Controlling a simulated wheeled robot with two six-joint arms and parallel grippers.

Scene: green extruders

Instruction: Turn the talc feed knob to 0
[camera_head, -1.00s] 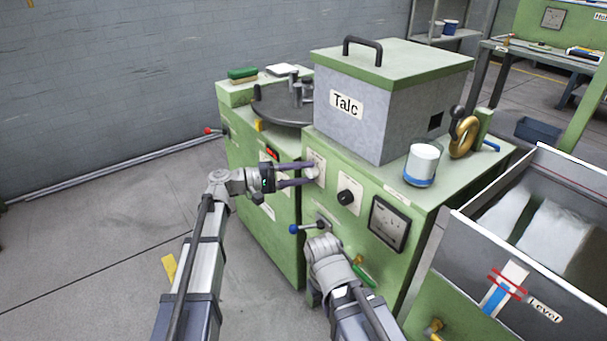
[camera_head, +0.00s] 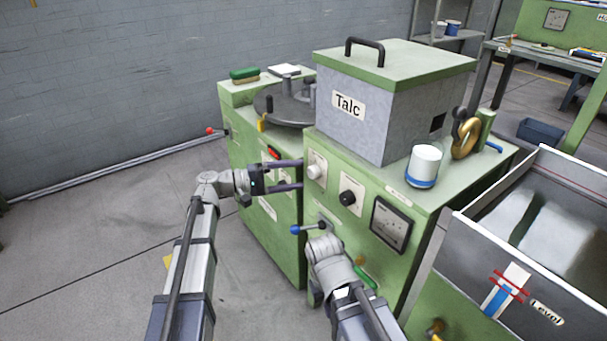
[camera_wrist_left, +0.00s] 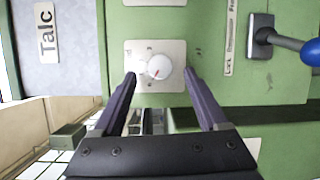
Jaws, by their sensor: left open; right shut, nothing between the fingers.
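The white round knob (camera_head: 315,172) sits on a pale plate on the front of the green machine, below the grey box labelled Talc (camera_head: 348,105). My left gripper (camera_head: 301,174) is open and empty. Its fingertips are just short of the knob, one to each side of it in the left wrist view (camera_wrist_left: 160,73). My right gripper (camera_head: 324,246) is low in front of the machine near the blue-ended lever; its fingers are mostly hidden.
A black knob (camera_head: 347,198) and a dial gauge (camera_head: 391,223) are to the right of the white knob. The lever's blue ball (camera_head: 296,230) juts out below. A white cup (camera_head: 424,165) stands on the machine top. Open floor lies left.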

